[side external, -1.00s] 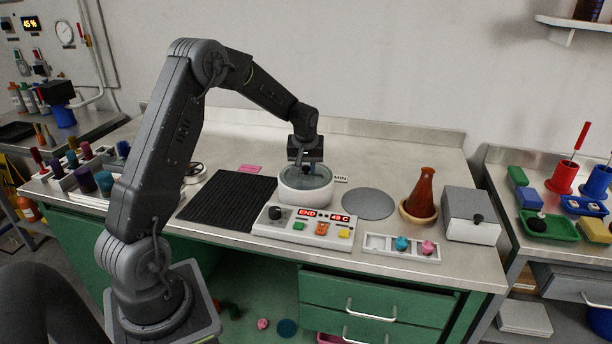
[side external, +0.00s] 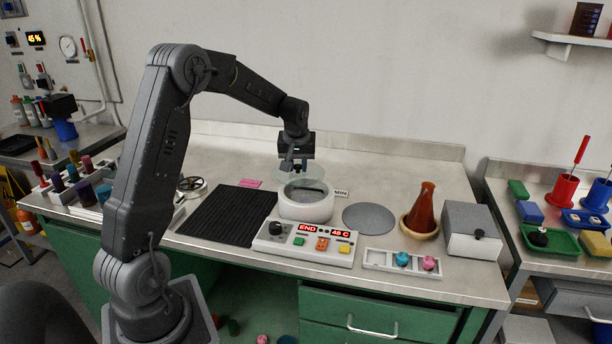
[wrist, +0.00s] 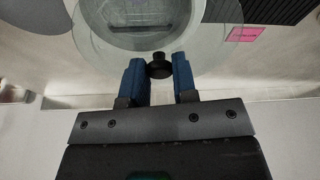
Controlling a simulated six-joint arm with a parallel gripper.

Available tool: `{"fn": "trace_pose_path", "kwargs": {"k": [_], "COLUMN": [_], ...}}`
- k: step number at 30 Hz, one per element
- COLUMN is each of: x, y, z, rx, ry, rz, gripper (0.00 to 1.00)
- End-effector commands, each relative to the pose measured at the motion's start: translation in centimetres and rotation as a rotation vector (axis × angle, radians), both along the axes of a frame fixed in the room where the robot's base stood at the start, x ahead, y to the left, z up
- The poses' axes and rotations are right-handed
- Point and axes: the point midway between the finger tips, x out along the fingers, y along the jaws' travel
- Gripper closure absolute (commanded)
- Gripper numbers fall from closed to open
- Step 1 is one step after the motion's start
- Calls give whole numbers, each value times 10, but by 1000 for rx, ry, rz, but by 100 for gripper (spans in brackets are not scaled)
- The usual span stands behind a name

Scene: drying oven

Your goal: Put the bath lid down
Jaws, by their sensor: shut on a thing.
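The bath lid (side external: 313,177) is a clear glass disc with a small black knob (wrist: 158,66). My gripper (side external: 294,167) is shut on the knob, with one blue finger on each side in the wrist view (wrist: 158,86). The lid hangs above the white round bath (side external: 306,210), apart from its rim and shifted towards the back wall. The bath's opening shows below the lid, with a dark bar-like shape inside.
A control box (side external: 304,244) reading END and 48 C stands in front of the bath. A black ribbed mat (side external: 228,218) lies left, a grey disc (side external: 369,218) right. A flask (side external: 424,207) stands farther right. A pink label (side external: 252,184) lies behind the mat.

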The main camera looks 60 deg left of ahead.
Motion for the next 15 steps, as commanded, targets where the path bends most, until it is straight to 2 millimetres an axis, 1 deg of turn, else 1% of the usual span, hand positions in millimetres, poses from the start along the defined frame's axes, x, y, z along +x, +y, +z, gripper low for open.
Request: {"fn": "trace_pose_path", "kwargs": {"k": [1,6,12,15], "x": [-11,-44,-69,-73], "y": [8,28,43,46], "z": [10,32,49,53], "rx": [3,3,2,1], "ry": [-5,-5,-3,-2], "rz": [6,5,2,-3], "gripper": [100,100,100,100]}}
